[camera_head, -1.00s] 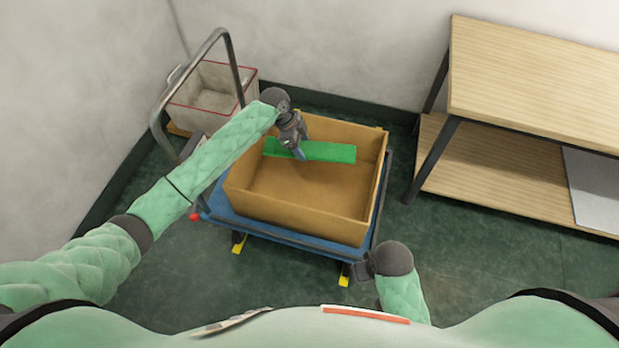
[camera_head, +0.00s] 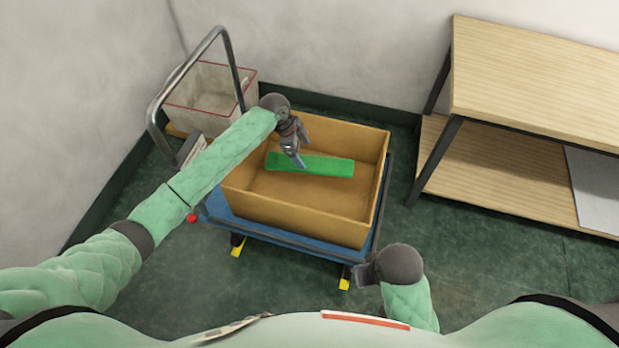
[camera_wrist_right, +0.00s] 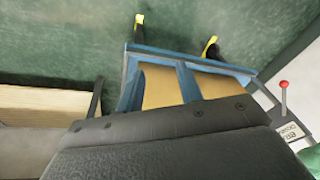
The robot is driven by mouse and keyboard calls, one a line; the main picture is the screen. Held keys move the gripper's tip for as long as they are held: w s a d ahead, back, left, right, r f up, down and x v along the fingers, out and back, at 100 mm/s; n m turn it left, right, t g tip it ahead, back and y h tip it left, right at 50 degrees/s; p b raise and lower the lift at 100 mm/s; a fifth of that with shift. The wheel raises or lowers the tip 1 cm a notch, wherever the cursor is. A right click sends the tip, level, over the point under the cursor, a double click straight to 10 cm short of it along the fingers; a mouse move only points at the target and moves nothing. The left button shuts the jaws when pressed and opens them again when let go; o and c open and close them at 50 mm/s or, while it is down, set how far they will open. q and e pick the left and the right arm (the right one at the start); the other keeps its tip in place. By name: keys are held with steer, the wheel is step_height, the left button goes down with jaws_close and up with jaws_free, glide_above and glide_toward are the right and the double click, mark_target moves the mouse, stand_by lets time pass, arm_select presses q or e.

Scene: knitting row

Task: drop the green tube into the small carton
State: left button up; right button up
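The green tube (camera_head: 325,166) is inside the brown carton (camera_head: 290,222), near its back wall. It lies lengthwise and looks to be on or close to the carton floor. The carton is open at the top and stands on a blue trolley. My left gripper (camera_head: 300,160) points down into the carton, in front of the tube's left part; its fingers look parted, and the tube sits lower against them than before. My right gripper (camera_head: 362,274) is low, outside the carton's front right corner. Its fingers are too small and dark to read, and the right wrist view does not show them clearly.
The blue trolley (camera_head: 240,222) has a tall metal handle (camera_head: 158,108) at the left. A pale red-edged bin (camera_head: 205,90) stands behind the handle. A wooden two-level shelf (camera_head: 540,85) stands at the right. Green floor is clear between shelf and trolley.

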arm_select(q)
steer(key=shift+o, duration=0.2)
steer(key=b+v, duration=0.1)
steer(key=v, duration=0.6)
steer(key=shift+r, duration=0.35)
arm_select(e)
steer(key=shift+w+a+f, duration=0.25)
steer(key=shift+a+f, duration=0.15)
steer(key=shift+f, duration=0.2)
steer(key=shift+w+a+f, duration=0.25)
steer(key=shift+a+f, duration=0.1)
steer(key=shift+f, duration=0.2)
arm_select(q)
steer(key=shift+a, duration=0.15)
arm_select(e)
steer(key=shift+s+a+y, duration=0.1)
steer(key=shift+a+y, duration=0.15)
steer(key=shift+y, duration=0.05)
